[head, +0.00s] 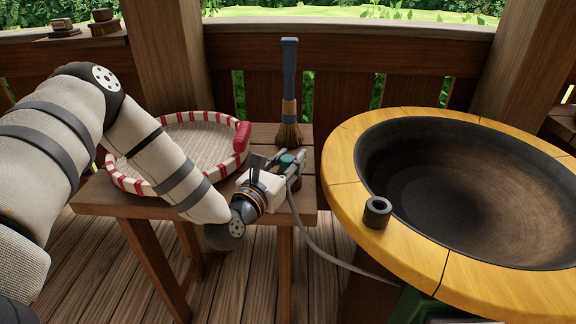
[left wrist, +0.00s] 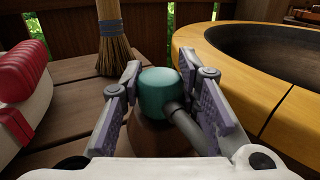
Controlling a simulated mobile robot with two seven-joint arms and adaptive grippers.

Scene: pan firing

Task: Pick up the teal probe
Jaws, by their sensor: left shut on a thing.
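The teal probe (left wrist: 160,92) shows in the left wrist view as a rounded teal head with a grey stem or cable end at its lower right. It sits between the two fingers of my left gripper (left wrist: 164,100), which is shut on it. In the head view the teal probe (head: 287,159) is a small teal patch at the jaws of my left gripper (head: 285,162), over the right part of the wooden side table (head: 264,133). The lower part of the probe is hidden by the gripper. My right gripper is not in view.
A grey cable (head: 322,250) runs from near the gripper toward the pan stand. A brush (head: 289,95) stands behind the gripper. A red-and-white basket (head: 190,148) lies left on the table. A large pan (head: 470,190) with a yellow wooden rim carries a dark ring (head: 377,212).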

